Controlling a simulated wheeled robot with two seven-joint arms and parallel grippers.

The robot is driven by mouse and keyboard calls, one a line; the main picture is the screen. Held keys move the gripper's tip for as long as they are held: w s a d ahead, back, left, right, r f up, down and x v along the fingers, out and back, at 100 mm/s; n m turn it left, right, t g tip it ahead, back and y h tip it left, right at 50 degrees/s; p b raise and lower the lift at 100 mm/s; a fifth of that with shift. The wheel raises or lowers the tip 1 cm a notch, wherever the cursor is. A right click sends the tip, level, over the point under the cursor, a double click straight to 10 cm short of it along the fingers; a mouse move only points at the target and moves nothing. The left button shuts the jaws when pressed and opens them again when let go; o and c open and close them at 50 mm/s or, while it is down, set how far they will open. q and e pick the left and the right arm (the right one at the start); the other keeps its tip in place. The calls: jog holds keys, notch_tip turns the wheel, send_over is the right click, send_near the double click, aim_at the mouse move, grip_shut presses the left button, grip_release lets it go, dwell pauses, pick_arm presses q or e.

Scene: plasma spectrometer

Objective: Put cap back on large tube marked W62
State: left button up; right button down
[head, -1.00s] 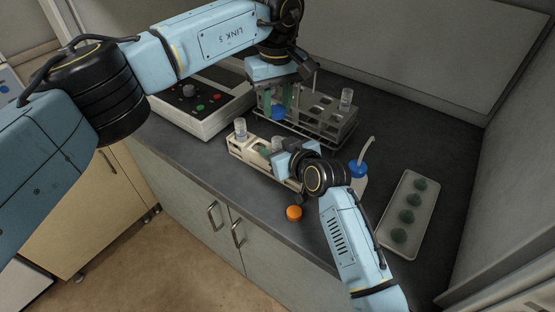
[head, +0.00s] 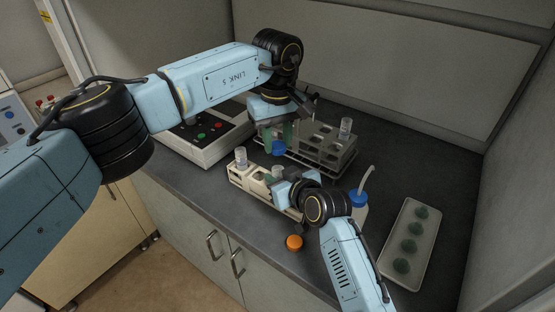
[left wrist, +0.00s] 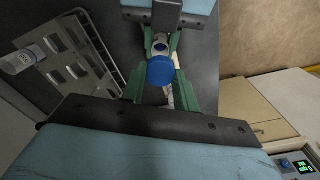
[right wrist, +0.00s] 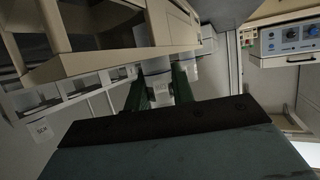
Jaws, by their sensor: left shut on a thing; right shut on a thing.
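My left gripper (head: 277,135) is shut on a blue cap (head: 278,148), above the back edge of the beige rack (head: 236,176). In the left wrist view the blue cap (left wrist: 160,72) sits between the green fingers. A pale tube top shows just past it; I cannot tell the gap. My right gripper (head: 271,179) is shut on a large clear tube (head: 277,170) at the beige rack. In the right wrist view this tube (right wrist: 160,90) stands between the fingers; its small label is hard to read. Whether it is seated in the rack is unclear.
Another tube (head: 241,157) stands in the beige rack. A grey rack (head: 325,150) behind holds a tube (head: 345,128). An orange cap (head: 294,242) lies at the counter's front. A wash bottle (head: 358,198) and a tray of green items (head: 384,262) are at right. An instrument (head: 205,140) stands left.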

aim_at(278, 145)
pick_arm(q)
jog(key=shift+f, duration=1.65)
jog(key=shift+s+f, duration=0.1)
jog(key=shift+f, duration=0.8)
jog(key=shift+f, duration=0.6)
jog(key=m, duration=1)
jog(key=shift+d, duration=0.1)
